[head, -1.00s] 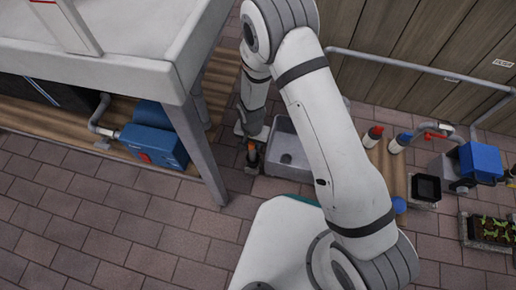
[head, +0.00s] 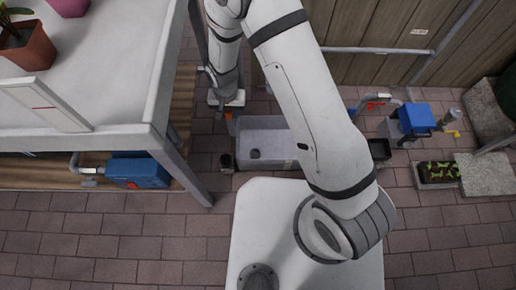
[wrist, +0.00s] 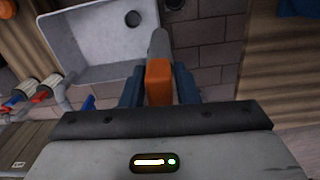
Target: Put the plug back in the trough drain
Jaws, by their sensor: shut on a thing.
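The pale grey trough (head: 280,138) stands on the paving, right of my gripper in the head view. It also shows at the upper left in the wrist view (wrist: 85,45). The dark round drain (head: 254,153) is on its floor and shows near the top in the wrist view (wrist: 133,18). My gripper (head: 229,110) is at the trough's far left corner. In the wrist view its blue-grey fingers are shut on an orange and grey piece (wrist: 159,82), grey end pointing away. I cannot tell whether this is the plug.
A dark round pot-like thing (head: 227,161) stands on the paving just left of the trough. The white table (head: 110,60) and its leg are at the left, with a blue box (head: 138,172) beneath. A wooden fence (head: 380,75) is behind. Open paving lies in front.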

